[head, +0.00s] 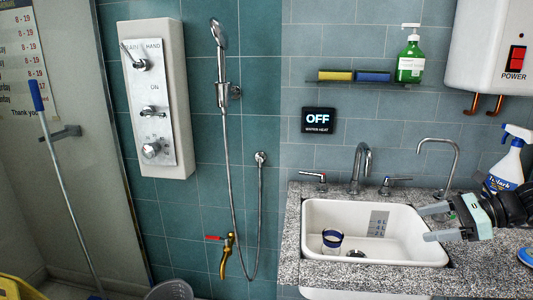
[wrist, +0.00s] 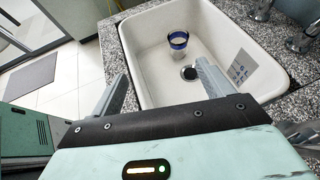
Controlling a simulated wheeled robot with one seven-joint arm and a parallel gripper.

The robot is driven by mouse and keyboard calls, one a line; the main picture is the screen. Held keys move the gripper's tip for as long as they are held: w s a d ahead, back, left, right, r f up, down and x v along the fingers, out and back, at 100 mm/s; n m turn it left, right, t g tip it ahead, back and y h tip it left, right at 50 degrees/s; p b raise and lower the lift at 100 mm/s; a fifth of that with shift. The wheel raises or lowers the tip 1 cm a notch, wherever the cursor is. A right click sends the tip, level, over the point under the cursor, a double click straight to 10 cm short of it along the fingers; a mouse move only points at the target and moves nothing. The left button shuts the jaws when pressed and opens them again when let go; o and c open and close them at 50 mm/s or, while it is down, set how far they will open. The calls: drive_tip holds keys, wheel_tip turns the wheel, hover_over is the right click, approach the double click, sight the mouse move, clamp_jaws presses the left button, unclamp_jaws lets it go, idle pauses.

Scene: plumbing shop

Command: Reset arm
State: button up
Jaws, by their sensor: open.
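My gripper (head: 432,223) is at the right in the head view, over the right edge of the sink. Its two grey fingers are apart with nothing between them. The wrist view shows the same open fingers (wrist: 160,80) at the near edge of the basin. The cup also shows in the wrist view (wrist: 178,44), near the dark drain. My gripper is apart from the cup.
A granite counter (head: 370,277) surrounds the sink. A curved faucet (head: 361,165) and handles stand behind it. A spray bottle (head: 507,160) stands close behind my gripper at the right. A shelf (head: 345,80) holds sponges and a green soap bottle (head: 410,58). A shower panel (head: 155,100) hangs at left.

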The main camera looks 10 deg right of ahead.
drive_tip(key=a+n+g, duration=0.1)
drive_tip(key=a+n, duration=0.1)
drive_tip(key=a, duration=0.2)
drive_tip(key=s+a+f+n+g+b, duration=0.1)
drive_tip(key=a+n+g, duration=0.1)
drive_tip(key=a, duration=0.2)
drive_tip(key=s+a+n+g+b, duration=0.1)
drive_tip(key=a+n+g, duration=0.1)
drive_tip(key=a, duration=0.1)
drive_tip(key=shift+s+a+f, duration=0.1)
drive_tip(key=shift+a+f, duration=0.2)
drive_tip(key=shift+a, duration=0.1)
drive_tip(key=s+a+f+n+g+h+b, duration=0.1)
drive_tip(key=s+a+f+n+h+b, duration=0.15)
drive_tip(key=s+a+n, duration=0.5)
drive_tip(key=s+a+f+n+h+b, duration=0.1)
drive_tip(key=s+a+n+h+b, duration=0.1)
drive_tip(key=s+a+n+h, duration=0.5)
drive_tip(key=s+a+f+n+g+h+b, duration=0.1)
drive_tip(key=s+a+f+n+b, duration=0.15)
drive_tip(key=s+a+n, duration=0.55)
wheel_tip(320, 180, up, 17)
drive_tip(key=w+d+n+p, duration=0.1)
drive_tip(key=d+n+p, duration=0.1)
drive_tip(key=p, duration=1.4)
drive_tip(key=shift+w+d+n, duration=0.2)
drive_tip(key=shift+w+n, duration=0.05)
drive_tip(key=shift+n, duration=0.2)
drive_tip(key=shift+f, duration=0.15)
